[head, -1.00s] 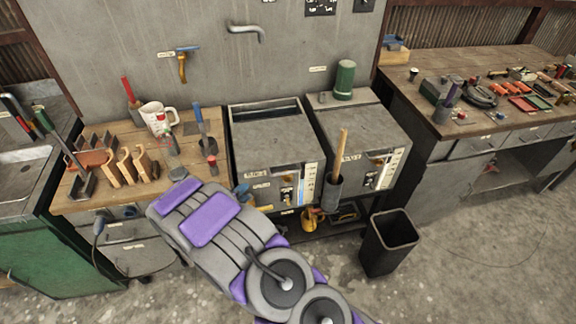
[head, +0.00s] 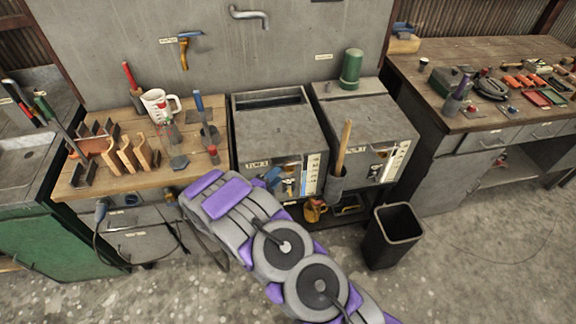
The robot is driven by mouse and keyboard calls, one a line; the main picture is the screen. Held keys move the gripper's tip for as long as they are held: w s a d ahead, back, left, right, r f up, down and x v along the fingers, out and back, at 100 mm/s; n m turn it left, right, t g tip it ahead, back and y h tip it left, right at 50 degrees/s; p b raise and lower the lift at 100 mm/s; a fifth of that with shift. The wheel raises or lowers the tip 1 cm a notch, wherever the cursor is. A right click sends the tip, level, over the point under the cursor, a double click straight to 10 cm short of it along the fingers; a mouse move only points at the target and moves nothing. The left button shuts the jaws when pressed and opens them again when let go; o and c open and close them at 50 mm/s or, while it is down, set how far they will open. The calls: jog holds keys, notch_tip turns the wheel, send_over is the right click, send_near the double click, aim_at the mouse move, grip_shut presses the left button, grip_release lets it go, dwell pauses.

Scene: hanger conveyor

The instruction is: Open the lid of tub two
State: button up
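Two grey tubs stand side by side beyond my arm. The left tub (head: 275,128) has a flat top with a dark recessed slot along its back edge. The right tub (head: 365,120) has a flat grey top that looks shut, and its front shows a small latch-like fitting and a pale strip. Their front labels are too blurred to read surely, so I cannot confirm which is tub two. My arm crosses the lower middle, in front of the left tub's lower front. I cannot make out my gripper; it is hidden or out of view.
A green cylinder (head: 351,69) stands behind the right tub's top. A wooden handle (head: 343,148) rises from a dark holder in front of the tubs. A black bin (head: 391,236) stands on the floor. Tool-covered benches flank the tubs. Floor at lower right is clear.

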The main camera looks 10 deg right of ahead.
aim_at(288, 164)
jog(key=x, duration=0.4)
jog(key=b+x, duration=0.1)
jog(key=x, duration=0.2)
jog(key=shift+w+f, duration=0.1)
jog(key=shift+w, duration=0.4)
jog(key=shift+w+d, duration=0.35)
jog(key=shift+d, duration=0.4)
jog(key=shift+c, duration=0.4)
jog(key=shift+a, duration=0.2)
jog(key=c, duration=0.4)
grip_shut()
jog(key=shift+f, duration=0.1)
